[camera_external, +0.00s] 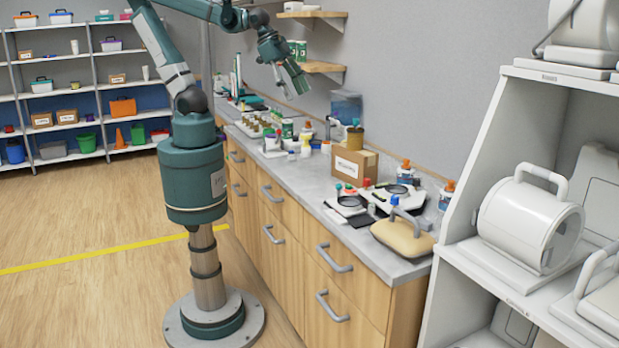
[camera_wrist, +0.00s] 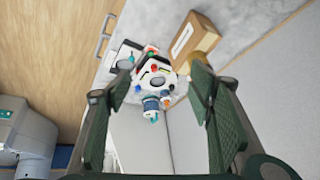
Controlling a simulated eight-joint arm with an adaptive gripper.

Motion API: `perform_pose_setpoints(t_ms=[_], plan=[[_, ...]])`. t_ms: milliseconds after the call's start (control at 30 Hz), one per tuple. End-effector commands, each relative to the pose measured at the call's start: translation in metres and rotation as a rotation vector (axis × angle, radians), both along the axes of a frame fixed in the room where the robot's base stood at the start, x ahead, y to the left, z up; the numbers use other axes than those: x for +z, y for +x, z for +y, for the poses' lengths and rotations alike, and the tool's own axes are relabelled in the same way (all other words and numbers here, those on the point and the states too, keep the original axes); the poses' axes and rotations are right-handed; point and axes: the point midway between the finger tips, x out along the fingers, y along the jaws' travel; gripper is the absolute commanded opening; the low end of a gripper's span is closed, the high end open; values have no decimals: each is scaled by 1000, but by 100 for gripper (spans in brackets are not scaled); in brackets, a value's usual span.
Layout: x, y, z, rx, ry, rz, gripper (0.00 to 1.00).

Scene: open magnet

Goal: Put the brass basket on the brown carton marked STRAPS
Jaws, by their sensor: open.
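A brown carton (camera_external: 347,167) with a white label stands on the grey counter against the wall. The label's print is too small to read surely. The carton also shows at the top of the wrist view (camera_wrist: 203,42). A brass-coloured round container (camera_external: 355,139) shows just behind the carton, partly hidden by it; I cannot tell surely that it is the basket. My gripper (camera_external: 292,88) hangs open and empty in the air above the counter, up and left of the carton.
Black-and-white items with coloured caps (camera_external: 350,204) and a tan padded thing with a handle (camera_external: 403,236) crowd the counter's near end. Small jars and a tray (camera_external: 258,127) fill its far part. Wall shelves (camera_external: 322,67) are near my gripper. A white rack (camera_external: 480,200) stands right.

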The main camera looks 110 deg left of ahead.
Motion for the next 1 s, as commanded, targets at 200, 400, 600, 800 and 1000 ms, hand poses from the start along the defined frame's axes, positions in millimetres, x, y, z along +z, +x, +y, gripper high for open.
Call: perform_pose_setpoints(t_ms=[200, 400, 600, 800, 1000], plan=[[-6, -27, -11, 96, -66, -64, 53], [-12, -44, -17, 168, -121, -111, 53], [-14, -51, -21, 201, -149, -131, 53], [-14, -52, -21, 207, -153, -135, 53], [-15, -52, -21, 206, -152, -134, 53]])
